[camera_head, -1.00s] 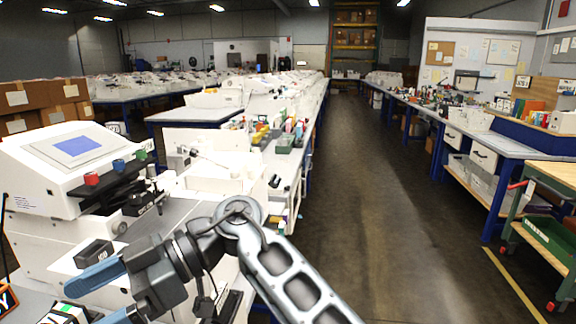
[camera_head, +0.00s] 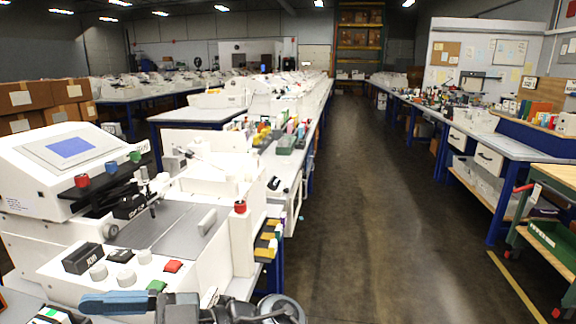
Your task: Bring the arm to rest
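My gripper (camera_head: 112,303) is at the bottom edge, left of centre, with one blue finger pointing left. The other finger is not clearly visible, so I cannot tell its opening. My arm (camera_head: 225,311) is low, mostly cut off by the bottom edge. The white pen plotter (camera_head: 52,211) stands just beyond, with a blue-lit screen (camera_head: 70,147) and a grey bed (camera_head: 170,232). Red, blue and green caps (camera_head: 110,167) line its black carriage. No held object shows.
Knobs, a black box (camera_head: 83,258) and red and green buttons lie on the plotter's near panel. Long benches (camera_head: 195,116) with more machines run back on the left. The aisle floor (camera_head: 365,200) is clear. A wooden-topped cart (camera_head: 556,178) stands at right.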

